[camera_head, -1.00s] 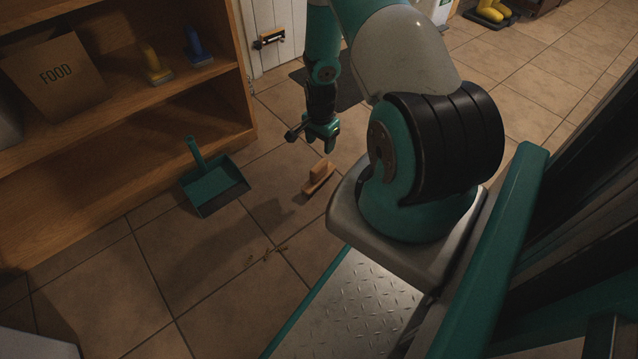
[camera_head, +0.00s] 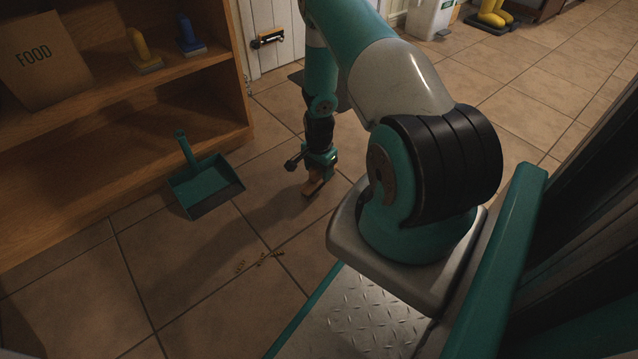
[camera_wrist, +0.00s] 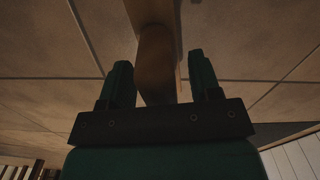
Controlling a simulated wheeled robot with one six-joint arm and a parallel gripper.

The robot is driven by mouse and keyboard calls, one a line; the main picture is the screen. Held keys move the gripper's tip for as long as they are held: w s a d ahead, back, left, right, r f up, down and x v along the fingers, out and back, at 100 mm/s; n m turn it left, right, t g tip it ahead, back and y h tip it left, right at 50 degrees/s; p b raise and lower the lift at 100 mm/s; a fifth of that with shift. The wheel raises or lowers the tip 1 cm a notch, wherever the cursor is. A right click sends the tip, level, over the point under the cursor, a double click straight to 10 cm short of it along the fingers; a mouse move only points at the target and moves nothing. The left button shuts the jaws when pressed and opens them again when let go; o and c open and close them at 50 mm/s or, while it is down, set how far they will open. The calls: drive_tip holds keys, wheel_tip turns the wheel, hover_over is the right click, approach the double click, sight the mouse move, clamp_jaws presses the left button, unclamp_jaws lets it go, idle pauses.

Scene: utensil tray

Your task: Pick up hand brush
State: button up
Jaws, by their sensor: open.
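The hand brush (camera_head: 313,187) is a small tan wooden brush on the tiled floor, partly hidden beneath my gripper in the head view. My gripper (camera_head: 320,172) is low over it and points down. In the wrist view the brown brush handle (camera_wrist: 156,60) reaches in between the two green fingers of my gripper (camera_wrist: 160,82). Whether either finger touches the brush cannot be told.
A teal dustpan (camera_head: 205,187) lies on the floor to the left. Small crumbs (camera_head: 260,260) lie nearer my base. A wooden shelf (camera_head: 120,110) holds a FOOD box (camera_head: 42,62), a yellow brush (camera_head: 142,50) and a blue brush (camera_head: 188,38). Floor between dustpan and brush is clear.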

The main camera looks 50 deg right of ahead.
drive_tip(key=shift+f, duration=0.2)
drive_tip(key=c, duration=1.1)
drive_tip(key=shift+o, duration=0.2)
wheel_tip(320, 180, up, 20)
drive_tip(key=p, duration=1.1)
drive_tip(key=shift+p, duration=0.3)
